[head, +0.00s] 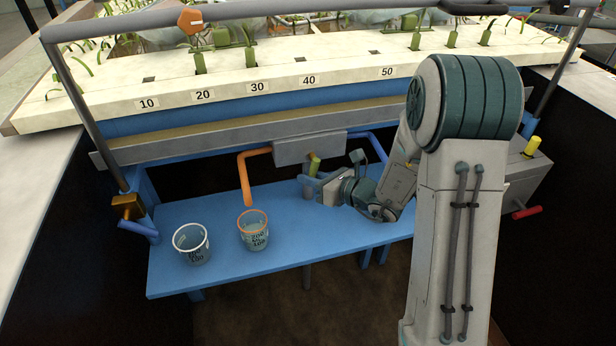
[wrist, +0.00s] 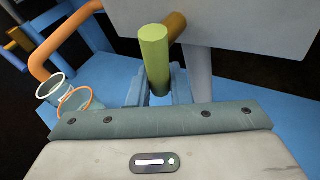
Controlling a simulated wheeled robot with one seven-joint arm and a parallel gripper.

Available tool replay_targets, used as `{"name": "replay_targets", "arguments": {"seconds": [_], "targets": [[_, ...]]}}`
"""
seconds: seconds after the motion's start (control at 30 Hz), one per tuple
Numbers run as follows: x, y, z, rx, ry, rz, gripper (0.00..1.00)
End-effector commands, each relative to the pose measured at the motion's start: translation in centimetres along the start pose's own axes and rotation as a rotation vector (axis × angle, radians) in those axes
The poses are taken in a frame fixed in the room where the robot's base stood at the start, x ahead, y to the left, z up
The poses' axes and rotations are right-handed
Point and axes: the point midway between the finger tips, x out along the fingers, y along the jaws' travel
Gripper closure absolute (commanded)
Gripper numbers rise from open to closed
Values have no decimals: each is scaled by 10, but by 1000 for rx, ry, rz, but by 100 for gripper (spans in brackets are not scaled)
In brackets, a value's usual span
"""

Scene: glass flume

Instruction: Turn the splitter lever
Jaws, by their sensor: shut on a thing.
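The splitter lever is a yellow-green cylindrical handle (head: 315,162) below the grey splitter box (head: 308,150). In the wrist view the lever (wrist: 154,55) stands upright in front of the box (wrist: 225,22), joined to a brown-orange rod (wrist: 177,26). My gripper (head: 312,183) reaches in from the right at the lever. In the wrist view my gripper's blue-grey fingers (wrist: 157,92) are shut on the lever's lower part, one on each side. The lever's lower end is partly hidden by the fingers.
An orange pipe (head: 244,175) bends down from the box's left, and a blue pipe (head: 372,140) leaves its right. On the blue bench (head: 210,281) stand an orange-rimmed cup (head: 253,232) and a white-rimmed cup (head: 191,246). A grey box with a red handle (head: 527,212) is at right.

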Motion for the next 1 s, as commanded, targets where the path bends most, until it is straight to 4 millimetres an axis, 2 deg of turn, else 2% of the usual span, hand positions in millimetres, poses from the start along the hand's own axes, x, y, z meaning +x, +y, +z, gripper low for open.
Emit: {"name": "replay_targets", "arguments": {"seconds": [0.4,0.93,0.97,1.0], "targets": [[-5,-8,-2,-156,113,-59,100],[-6,-8,-2,-178,130,-67,100],[-6,-8,-2,-178,130,-67,79],[-6,-8,-2,-178,130,-67,68]]}}
